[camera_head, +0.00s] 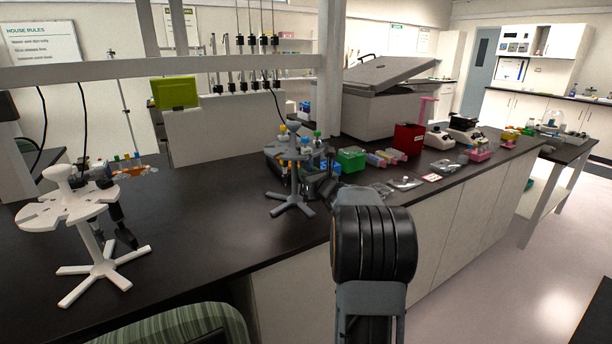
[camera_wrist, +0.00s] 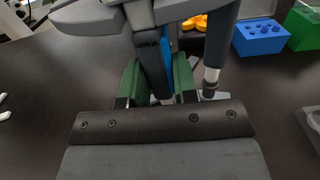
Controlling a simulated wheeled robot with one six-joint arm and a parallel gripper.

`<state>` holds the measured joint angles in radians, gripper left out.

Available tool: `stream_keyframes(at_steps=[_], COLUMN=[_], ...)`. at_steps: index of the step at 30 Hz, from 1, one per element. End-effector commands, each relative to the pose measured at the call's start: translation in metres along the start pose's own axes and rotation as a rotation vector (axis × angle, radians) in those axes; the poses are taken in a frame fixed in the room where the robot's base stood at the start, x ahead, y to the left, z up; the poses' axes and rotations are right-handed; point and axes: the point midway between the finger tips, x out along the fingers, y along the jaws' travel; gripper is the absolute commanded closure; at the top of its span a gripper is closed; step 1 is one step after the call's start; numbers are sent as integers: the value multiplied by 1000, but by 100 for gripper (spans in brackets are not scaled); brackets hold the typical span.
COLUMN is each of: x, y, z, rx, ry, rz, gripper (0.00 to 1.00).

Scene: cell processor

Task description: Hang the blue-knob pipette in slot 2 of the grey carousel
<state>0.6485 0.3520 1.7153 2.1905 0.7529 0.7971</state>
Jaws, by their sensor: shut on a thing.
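The grey carousel (camera_head: 291,180) stands on the dark bench in the middle of the head view. Its grey top plate (camera_wrist: 85,17) fills the upper part of the wrist view. My gripper (camera_wrist: 158,88) has green finger pads and is shut on a dark grey pipette with a blue strip (camera_wrist: 171,42), close against the carousel plate. The pipette's knob is out of the wrist view. Another dark pipette (camera_wrist: 221,35) is just right of the held one. In the head view my gripper is at the carousel's right side, largely hidden by my arm. Slot numbers are not readable.
A white carousel (camera_head: 99,255) with dark pipettes stands at the left. A green box (camera_head: 351,160), a blue rack (camera_wrist: 262,38) and a red box (camera_head: 408,139) stand right of the grey carousel.

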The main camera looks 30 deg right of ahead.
Motion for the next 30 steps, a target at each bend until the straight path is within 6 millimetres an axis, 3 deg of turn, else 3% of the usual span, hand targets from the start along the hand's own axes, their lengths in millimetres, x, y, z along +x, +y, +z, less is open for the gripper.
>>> stream_keyframes(at_steps=[10,19,23,30], x=[0,-4,-20,-69], y=[0,0,-1,-1], z=[-2,-1,-1,-1], rx=[1,0,0,0], ry=[3,2,1,1], rz=[0,-1,-3,-3], gripper=[43,43,43,43])
